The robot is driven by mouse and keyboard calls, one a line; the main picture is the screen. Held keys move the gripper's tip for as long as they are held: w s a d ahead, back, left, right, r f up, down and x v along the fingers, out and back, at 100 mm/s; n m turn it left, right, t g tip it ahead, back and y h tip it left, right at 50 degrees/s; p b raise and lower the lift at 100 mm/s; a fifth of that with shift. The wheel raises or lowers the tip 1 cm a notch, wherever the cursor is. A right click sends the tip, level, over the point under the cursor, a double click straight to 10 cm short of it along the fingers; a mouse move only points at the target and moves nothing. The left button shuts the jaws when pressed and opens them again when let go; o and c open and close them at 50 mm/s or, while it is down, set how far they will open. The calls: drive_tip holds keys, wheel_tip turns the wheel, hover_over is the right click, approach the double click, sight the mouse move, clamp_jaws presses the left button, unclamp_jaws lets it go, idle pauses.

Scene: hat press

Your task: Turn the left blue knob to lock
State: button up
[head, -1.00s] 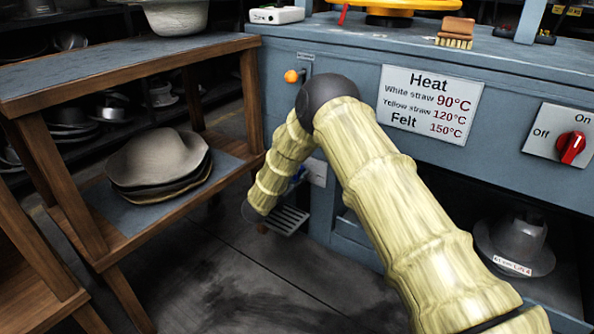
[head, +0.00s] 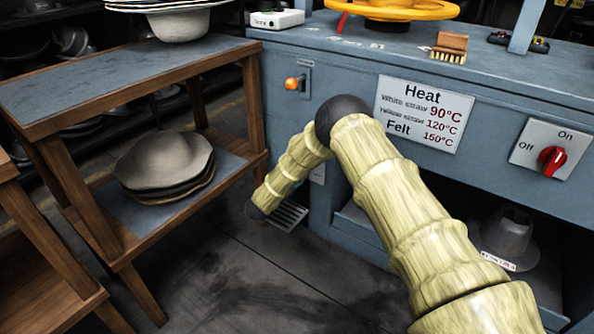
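No blue knob shows clearly in the head view now. My arm covers part of the machine's front, where a small white plate (head: 318,173) shows beside the arm. My arm comes up from the lower right, bends at a dark joint and runs down to the left. It ends from view at a dark part above the floor, near a slatted metal pedal. My gripper's fingers cannot be seen.
A wooden shelf (head: 150,88) holding hats (head: 165,160) stands left. The slatted pedal (head: 290,216) is low down. Floor in front is open.

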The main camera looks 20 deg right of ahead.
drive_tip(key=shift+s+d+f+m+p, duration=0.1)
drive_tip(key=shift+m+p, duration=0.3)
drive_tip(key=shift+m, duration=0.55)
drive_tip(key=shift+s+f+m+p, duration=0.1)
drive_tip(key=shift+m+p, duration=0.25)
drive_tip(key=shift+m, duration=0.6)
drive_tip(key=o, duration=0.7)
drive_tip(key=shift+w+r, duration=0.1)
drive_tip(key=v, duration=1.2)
